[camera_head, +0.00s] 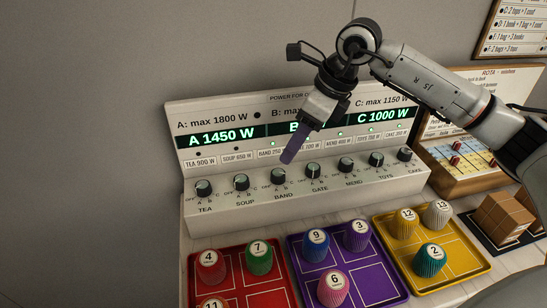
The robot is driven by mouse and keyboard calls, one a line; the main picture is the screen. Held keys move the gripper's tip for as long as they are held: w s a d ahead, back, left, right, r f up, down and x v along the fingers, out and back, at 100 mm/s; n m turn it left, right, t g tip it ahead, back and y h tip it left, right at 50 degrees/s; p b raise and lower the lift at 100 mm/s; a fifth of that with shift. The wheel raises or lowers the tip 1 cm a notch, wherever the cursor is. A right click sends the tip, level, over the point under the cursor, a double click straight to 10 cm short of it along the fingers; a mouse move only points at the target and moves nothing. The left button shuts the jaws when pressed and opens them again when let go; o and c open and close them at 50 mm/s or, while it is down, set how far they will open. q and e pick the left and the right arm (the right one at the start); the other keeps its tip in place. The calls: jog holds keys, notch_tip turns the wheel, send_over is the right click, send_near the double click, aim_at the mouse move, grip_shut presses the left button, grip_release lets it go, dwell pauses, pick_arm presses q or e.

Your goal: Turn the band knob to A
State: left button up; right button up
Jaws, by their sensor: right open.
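The band knob (278,176) is a small dark knob, third from the left in the row on the white power panel (340,190). OFF, A, B and C marks ring it, and the label BAND is below. I cannot tell for sure which mark its pointer faces. My right gripper (290,156) reaches down from the upper right. Its purple-grey fingertips are just above the band knob and seem apart from it. It is open and empty, and it covers part of the middle B display. My left gripper is not in view.
The gate knob (312,170) and soup knob (240,181) flank the band knob closely. Red (272,284), purple (376,282) and yellow (470,262) trays with numbered cups stand in front. The displays read A 1450 W and C 1000 W. Brown boxes (502,214) stand at right.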

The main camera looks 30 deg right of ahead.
aim_at(278, 172)
jog(key=x, duration=0.3)
jog(key=shift+s+a+f, duration=0.1)
jog(key=shift+s, duration=0.2)
jog(key=p+x, duration=0.1)
jog(key=x, duration=0.4)
jog(key=shift+w, duration=0.15)
jog(key=shift+w+f, duration=0.1)
jog(key=shift+f, duration=0.25)
jog(key=c, duration=1)
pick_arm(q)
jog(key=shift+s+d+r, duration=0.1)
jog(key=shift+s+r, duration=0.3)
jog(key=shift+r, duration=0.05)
pick_arm(e)
jog(key=shift+c, duration=0.2)
